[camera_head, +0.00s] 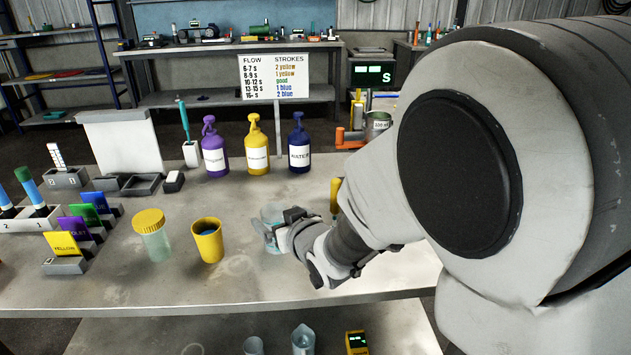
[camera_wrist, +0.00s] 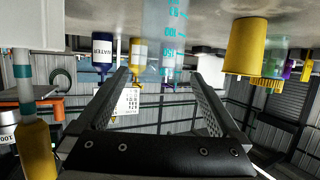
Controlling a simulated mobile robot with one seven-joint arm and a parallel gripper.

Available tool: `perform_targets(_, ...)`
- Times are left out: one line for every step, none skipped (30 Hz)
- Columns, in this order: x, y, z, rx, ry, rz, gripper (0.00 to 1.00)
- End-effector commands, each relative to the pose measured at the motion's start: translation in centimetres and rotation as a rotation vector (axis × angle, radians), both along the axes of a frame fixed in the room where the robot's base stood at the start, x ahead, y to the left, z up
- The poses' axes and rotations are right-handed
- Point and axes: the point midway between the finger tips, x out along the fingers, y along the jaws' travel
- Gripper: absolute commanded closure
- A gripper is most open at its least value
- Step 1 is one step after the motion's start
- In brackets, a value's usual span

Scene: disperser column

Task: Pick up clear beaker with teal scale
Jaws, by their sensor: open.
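The clear beaker with teal scale (camera_head: 270,212) stands on the bench in the head view, partly hidden behind my gripper (camera_head: 274,230). In the wrist view, which is upside down, the beaker (camera_wrist: 167,42) shows its teal marks and numbers at top centre. My gripper (camera_wrist: 160,76) is open there, with one finger on each side of the beaker's line. Nothing is gripped. I cannot tell how far the fingers reach around the beaker.
A yellow cup (camera_head: 207,245) and a yellow-lidded jar (camera_head: 152,240) stand left of my gripper. Purple (camera_head: 215,160), yellow (camera_head: 257,160) and blue (camera_head: 299,158) pump bottles stand behind. A yellow-handled tool (camera_head: 334,195) is close on the right. The bench front is clear.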

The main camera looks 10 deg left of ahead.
Motion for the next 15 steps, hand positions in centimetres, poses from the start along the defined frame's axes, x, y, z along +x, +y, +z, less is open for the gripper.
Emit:
perform_targets(0.4,0.3,-0.3,-0.001,0.000,0.000,0.00)
perform_targets(0.6,0.5,-0.3,-0.001,-0.001,0.000,0.00)
perform_targets(0.8,0.6,-0.4,-0.001,0.001,0.000,0.00)
perform_targets(0.9,0.6,-0.5,-0.001,0.001,0.000,0.00)
perform_targets(1.0,0.7,-0.5,-0.001,0.001,0.000,0.00)
perform_targets(1.1,0.8,-0.6,-0.001,0.001,0.000,0.00)
perform_targets(1.2,0.9,-0.6,-0.001,0.001,0.000,0.00)
perform_targets(1.4,1.0,-0.8,0.000,0.000,0.000,0.00)
perform_targets(1.6,1.2,-1.0,-0.001,0.000,0.000,0.00)
perform_targets(1.9,1.4,-1.2,-0.001,0.000,0.000,0.00)
perform_targets(2.2,1.6,-1.4,-0.002,0.000,0.001,0.00)
perform_targets(2.6,1.9,-1.7,-0.001,0.000,0.000,0.00)
perform_targets(2.9,2.2,-1.9,-0.002,0.000,0.001,0.00)
perform_targets(3.2,2.4,-2.1,-0.003,-0.001,0.002,0.00)
perform_targets(3.7,2.7,-2.2,-0.001,-0.001,0.002,0.00)
